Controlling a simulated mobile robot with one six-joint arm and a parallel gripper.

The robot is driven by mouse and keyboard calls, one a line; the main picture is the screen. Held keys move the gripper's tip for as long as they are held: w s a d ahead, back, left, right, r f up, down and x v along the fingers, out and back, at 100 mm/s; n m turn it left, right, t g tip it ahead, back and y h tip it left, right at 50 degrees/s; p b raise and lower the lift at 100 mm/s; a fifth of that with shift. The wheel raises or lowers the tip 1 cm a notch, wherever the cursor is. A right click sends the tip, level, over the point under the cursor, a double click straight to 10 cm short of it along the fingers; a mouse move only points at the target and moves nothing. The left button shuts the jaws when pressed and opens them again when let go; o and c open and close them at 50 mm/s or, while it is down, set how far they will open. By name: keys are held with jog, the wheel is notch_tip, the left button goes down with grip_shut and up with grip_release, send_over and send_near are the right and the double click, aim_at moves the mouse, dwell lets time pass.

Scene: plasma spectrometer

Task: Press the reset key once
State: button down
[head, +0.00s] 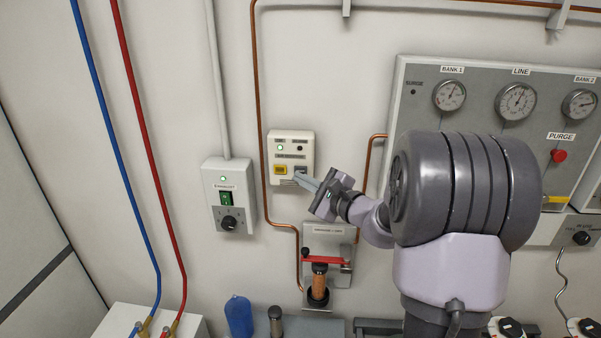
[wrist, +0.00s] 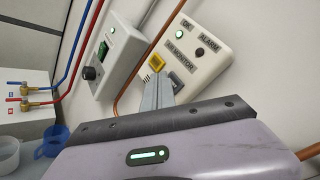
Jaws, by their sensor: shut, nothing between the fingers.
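The white monitor box (head: 306,142) is on the wall left of the gauge panel; it also shows in the wrist view (wrist: 213,61). It has a yellow key (wrist: 156,62) and, to its right, a grey key (head: 301,169). The key legends are too small to read, so I cannot tell which is reset. The OK lamp (wrist: 184,25) glows green; the ALARM lamp (wrist: 199,52) is dark. My gripper (head: 299,178) is shut and empty, its fingertips at the lower part of the box by the grey key. I cannot tell whether they touch it.
An exhaust switch box (head: 229,196) with a green rocker and black knob is to the left. A copper pipe (wrist: 146,65) runs between the boxes. Below is a bracket with a red lever (head: 325,260). The gauge panel (head: 420,100) is on the right.

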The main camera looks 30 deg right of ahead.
jog(key=s+a+b, duration=0.1)
jog(key=s, duration=0.1)
jog(key=s+a+b, duration=0.1)
jog(key=s+a, duration=0.1)
jog(key=shift+s, duration=0.1)
dwell(0.8)
